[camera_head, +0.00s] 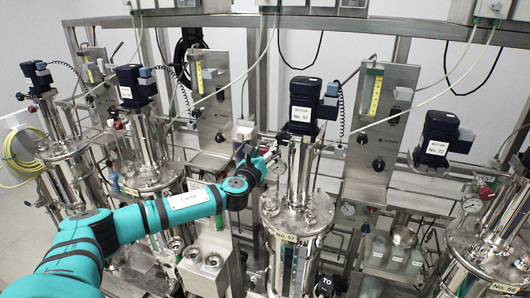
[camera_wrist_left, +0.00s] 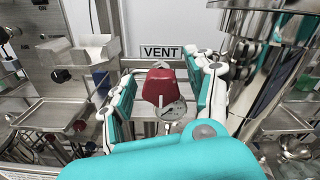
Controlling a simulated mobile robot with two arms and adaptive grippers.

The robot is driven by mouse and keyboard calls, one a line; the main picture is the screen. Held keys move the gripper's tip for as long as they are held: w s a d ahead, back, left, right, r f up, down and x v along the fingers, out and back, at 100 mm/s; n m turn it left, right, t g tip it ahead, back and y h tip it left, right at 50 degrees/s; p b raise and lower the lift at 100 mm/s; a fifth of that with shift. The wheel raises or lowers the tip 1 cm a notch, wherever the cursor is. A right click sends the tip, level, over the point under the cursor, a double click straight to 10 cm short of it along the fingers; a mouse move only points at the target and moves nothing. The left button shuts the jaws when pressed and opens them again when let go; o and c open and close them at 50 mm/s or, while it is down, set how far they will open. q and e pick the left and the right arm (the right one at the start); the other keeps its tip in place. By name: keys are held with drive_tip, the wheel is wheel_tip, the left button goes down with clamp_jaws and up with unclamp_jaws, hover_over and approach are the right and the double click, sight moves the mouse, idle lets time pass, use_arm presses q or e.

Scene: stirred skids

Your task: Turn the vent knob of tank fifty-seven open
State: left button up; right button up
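Tank fifty-seven (camera_head: 290,262) stands at the middle in the head view, a steel vessel with a "No.57" label and a dark blue motor (camera_head: 304,98) above it. My left gripper (camera_head: 264,158) is at the left side of the tank's upper part. In the left wrist view my left gripper (camera_wrist_left: 165,98) is open, with one finger on each side of the knob and a gap showing on both sides. My right gripper is in neither view.
Steel panels with gauges, thin cables and frame posts crowd the space behind. A small pressure gauge (camera_head: 278,167) is close to my left gripper.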

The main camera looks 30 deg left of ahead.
use_arm(q)
clamp_jaws()
